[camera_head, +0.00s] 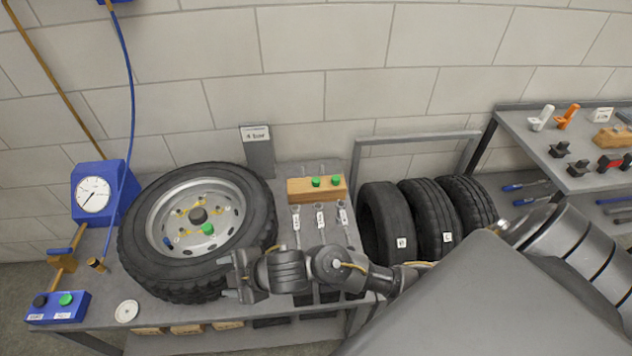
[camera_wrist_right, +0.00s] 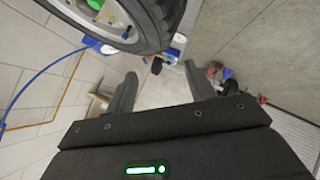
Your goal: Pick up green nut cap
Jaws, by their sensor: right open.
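One green nut cap (camera_head: 208,229) sits on the hub of the wheel (camera_head: 160,255), below the dark centre cap. Two more green caps (camera_head: 316,182) (camera_head: 335,181) stand on a wooden block (camera_head: 300,190) behind the wrenches. My right gripper (camera_head: 229,277) is open and empty at the front right side of the tyre, apart from every green cap. In the right wrist view its fingers (camera_wrist_right: 160,88) are spread with nothing between them. A green cap (camera_wrist_right: 96,4) shows there at the top edge, partly cut off. My left gripper is not in view.
A blue gauge (camera_head: 94,195) and a blue button box (camera_head: 57,308) stand left of the wheel. Labelled wrenches (camera_head: 320,225) lie right of it. Several loose tyres (camera_head: 387,222) stand farther right, near a shelf (camera_head: 540,140). A 4 bar sign (camera_head: 257,150) stands behind.

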